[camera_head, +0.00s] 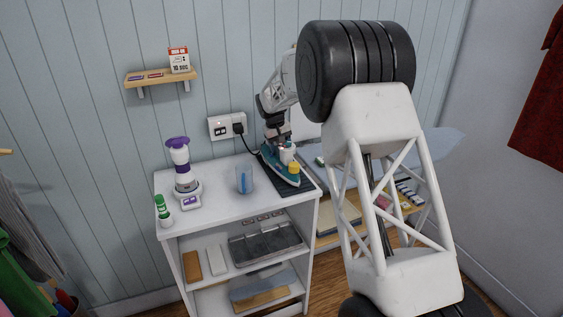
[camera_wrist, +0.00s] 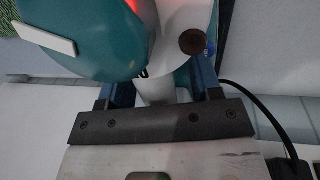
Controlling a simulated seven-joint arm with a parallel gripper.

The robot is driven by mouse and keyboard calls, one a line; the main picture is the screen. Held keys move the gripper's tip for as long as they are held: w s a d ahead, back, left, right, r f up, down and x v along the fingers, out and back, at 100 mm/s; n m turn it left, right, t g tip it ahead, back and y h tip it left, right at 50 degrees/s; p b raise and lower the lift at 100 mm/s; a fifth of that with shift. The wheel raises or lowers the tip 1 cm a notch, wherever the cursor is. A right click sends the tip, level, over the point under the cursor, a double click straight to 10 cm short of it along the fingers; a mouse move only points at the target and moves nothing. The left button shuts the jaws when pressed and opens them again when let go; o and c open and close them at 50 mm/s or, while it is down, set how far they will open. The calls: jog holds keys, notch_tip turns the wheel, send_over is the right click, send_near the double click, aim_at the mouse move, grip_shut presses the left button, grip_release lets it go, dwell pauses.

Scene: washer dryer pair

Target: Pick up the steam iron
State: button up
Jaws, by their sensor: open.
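The steam iron (camera_head: 274,163), teal and white, is on the dark mat (camera_head: 292,189) at the right end of the white shelf unit's top. In the wrist view its teal and white body (camera_wrist: 95,50) fills the upper part of the picture. My gripper (camera_wrist: 160,88) is open at the iron, its two fingers on either side of a narrow white part. Whether the fingers touch it, I cannot tell. In the head view my gripper (camera_head: 277,140) is at the iron's back end, partly hidden by my arm and small.
A blue cup (camera_head: 244,180) stands left of the iron. A purple and white blender-like item (camera_head: 181,165) and a green-capped bottle (camera_head: 162,210) are farther left. A black cord (camera_head: 248,145) runs from the wall socket (camera_head: 224,126) towards the iron. A small wall shelf (camera_head: 158,77) is above.

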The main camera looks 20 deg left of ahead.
jog(key=shift+r, duration=0.1)
grip_shut()
dwell(0.4)
jog(key=shift+r, duration=1.85)
jog(key=s+d+r, duration=0.1)
jog(key=s+d, duration=0.7)
jog(key=s, duration=0.5)
jog(key=shift+s+d, duration=0.15)
jog(key=shift+d, duration=0.2)
jog(key=shift+r, duration=0.1)
jog(key=shift+r, duration=0.2)
